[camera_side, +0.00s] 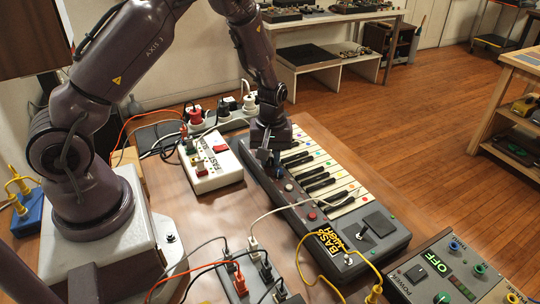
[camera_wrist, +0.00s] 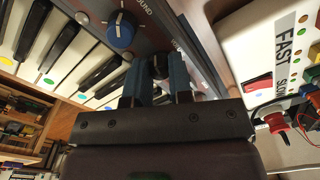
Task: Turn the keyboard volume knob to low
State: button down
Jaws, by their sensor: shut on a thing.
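The keyboard (camera_side: 300,230) lies on the brown table with white and black keys and a dark control strip along its left side. My gripper (camera_side: 268,156) is down at the far part of that strip. In the wrist view my gripper (camera_wrist: 158,75) is shut on a small dark knob (camera_wrist: 159,64), with a finger on each side of it. The fingers hide most of this knob and its pointer. A blue knob (camera_wrist: 121,30) with a white mark stands beside it, apart from the fingers, near the word SOUND.
A white box marked FAST (camera_side: 212,163) stands close left of the keyboard; it also shows in the wrist view (camera_wrist: 285,45). A power strip with plugs (camera_side: 222,117) lies behind. Cables cross the front, near a grey panel marked OFF (camera_side: 440,270). A red knob (camera_side: 312,216) sits nearer on the keyboard.

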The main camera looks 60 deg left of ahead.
aim_at(270, 157)
jog(key=n, duration=0.6)
jog(key=shift+n, duration=0.3)
jog(key=n, duration=0.5)
dwell(0.4)
jog(key=c, duration=1.3)
grip_release()
notch_tip(270, 157, up, 13)
jog(key=shift+w+a, duration=0.1)
